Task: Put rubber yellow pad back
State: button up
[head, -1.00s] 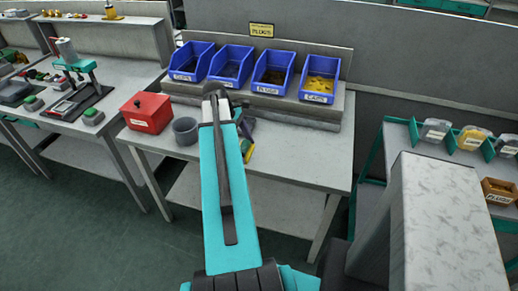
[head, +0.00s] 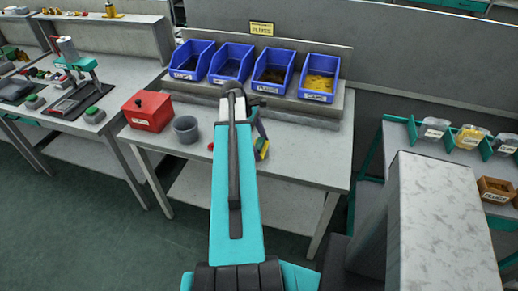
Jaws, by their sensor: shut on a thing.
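My arm reaches over the middle bench, and its links hide much of my gripper (head: 259,138). The gripper points down just right of the arm, above the grey bench top. A small yellow piece with a green edge, which looks like the rubber yellow pad (head: 263,150), shows at the gripper's end. The gripper is shut on it. The fingertips are too small and too covered to show the exact grip.
Several blue bins (head: 273,72) stand on a raised shelf at the bench's back; the right one holds yellow pieces. A red box (head: 148,112) and a grey cup (head: 186,129) stand left of the arm. The bench (head: 315,155) is clear on the right.

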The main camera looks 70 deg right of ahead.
jog(key=shift+f+p, duration=0.4)
jog(key=shift+f, duration=0.95)
jog(key=shift+f, duration=0.15)
jog(key=o, duration=1)
jog(key=shift+r, duration=0.2)
jog(key=b+v, duration=0.3)
jog(key=v, duration=0.9)
jog(key=shift+a, duration=0.1)
